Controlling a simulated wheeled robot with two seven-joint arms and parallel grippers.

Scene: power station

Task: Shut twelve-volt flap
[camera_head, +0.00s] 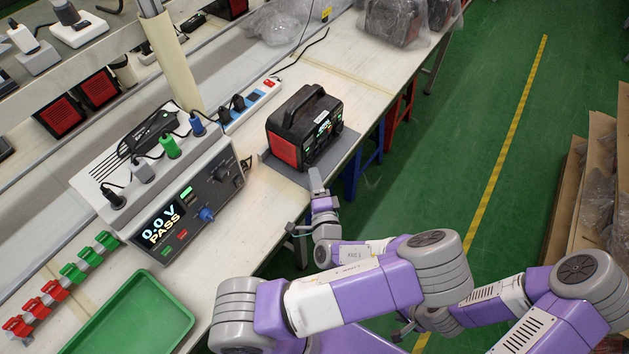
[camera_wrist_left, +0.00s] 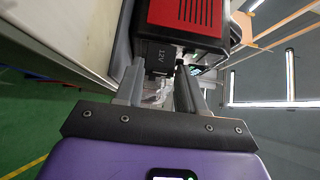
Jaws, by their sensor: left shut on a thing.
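The black and red power station (camera_head: 304,127) stands on a grey mat on the bench. Its red vented side shows in the left wrist view (camera_wrist_left: 187,14). The dark twelve-volt flap (camera_wrist_left: 158,57), marked 12V, is below that side, at the tips of my left gripper (camera_wrist_left: 160,76). The two fingers are apart, one on each side of the flap's lower part; their exact contact is hard to see. In the head view my left gripper (camera_head: 317,184) is at the near side of the power station, where the flap is hidden. My right gripper (camera_head: 403,328) is low and mostly covered.
A grey test unit (camera_head: 185,205) reading 0.0 V PASS, with plugged cables, stands left of the power station. A green tray (camera_head: 130,318) and red and green clips are nearer. A power strip (camera_head: 250,103) lies behind.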

